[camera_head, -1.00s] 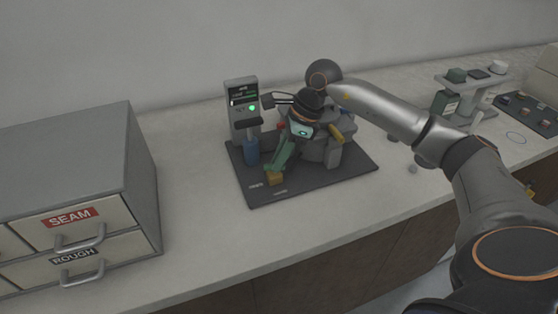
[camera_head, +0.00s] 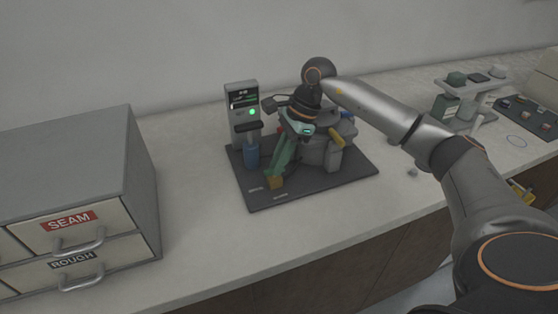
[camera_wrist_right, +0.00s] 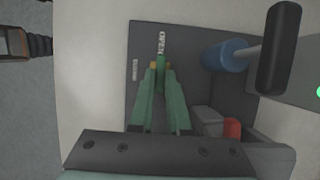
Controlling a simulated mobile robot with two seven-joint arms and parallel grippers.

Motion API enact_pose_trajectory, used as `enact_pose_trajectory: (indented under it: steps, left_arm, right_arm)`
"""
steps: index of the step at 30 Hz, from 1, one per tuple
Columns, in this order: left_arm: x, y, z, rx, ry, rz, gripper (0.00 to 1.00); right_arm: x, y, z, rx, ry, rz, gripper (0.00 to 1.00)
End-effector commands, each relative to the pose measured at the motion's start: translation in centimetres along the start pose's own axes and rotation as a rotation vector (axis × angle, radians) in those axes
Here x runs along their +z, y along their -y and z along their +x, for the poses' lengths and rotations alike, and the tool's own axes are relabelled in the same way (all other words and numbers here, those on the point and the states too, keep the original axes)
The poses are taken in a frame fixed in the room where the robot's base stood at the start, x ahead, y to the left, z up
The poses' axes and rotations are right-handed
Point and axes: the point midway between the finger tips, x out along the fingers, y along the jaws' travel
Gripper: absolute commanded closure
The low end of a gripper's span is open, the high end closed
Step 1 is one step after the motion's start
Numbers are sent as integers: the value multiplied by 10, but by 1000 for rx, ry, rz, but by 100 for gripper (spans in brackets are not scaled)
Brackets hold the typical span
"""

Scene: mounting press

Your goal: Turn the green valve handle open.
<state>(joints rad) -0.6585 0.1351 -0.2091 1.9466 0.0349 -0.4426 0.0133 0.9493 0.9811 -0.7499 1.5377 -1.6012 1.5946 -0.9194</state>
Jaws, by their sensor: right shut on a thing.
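My right gripper (camera_head: 275,182) reaches down to the front of the dark base plate (camera_head: 320,187) of the press (camera_head: 313,152). Its long green fingers (camera_wrist_right: 145,104) with yellowish tips are shut on the green valve handle (camera_wrist_right: 161,62). In the right wrist view only a narrow strip of the handle shows between the tips; the rest is hidden. The handle lies in line with the OPEN label (camera_wrist_right: 161,42) on the plate. A second label (camera_wrist_right: 135,70), too small to read, lies to the left in that view. My left gripper is not in view.
A blue cylinder (camera_head: 251,154) and a control post (camera_head: 241,102) with a lit green button stand left of the fingers. A grey drawer cabinet (camera_head: 140,170) stands at the left. Bare counter (camera_head: 190,175) lies between the cabinet and the plate.

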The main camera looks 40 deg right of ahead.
Motion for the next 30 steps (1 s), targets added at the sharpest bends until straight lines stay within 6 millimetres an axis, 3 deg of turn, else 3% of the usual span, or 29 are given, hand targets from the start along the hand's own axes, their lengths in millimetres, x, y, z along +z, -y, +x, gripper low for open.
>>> enact_pose_trajectory:
  steps: [2,3,11,22,30]
  left_arm:
    - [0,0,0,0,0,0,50]
    - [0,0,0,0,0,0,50]
    - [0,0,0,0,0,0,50]
    - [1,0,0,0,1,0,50]
    - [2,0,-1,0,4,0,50]
  right_arm:
    - [0,1,-1,-4,-1,1,100]
    - [0,1,-1,-4,-1,1,83]
    - [0,0,0,-2,-1,2,55]
    - [0,0,-11,-2,0,2,55]
    - [0,1,-66,-7,1,2,55]
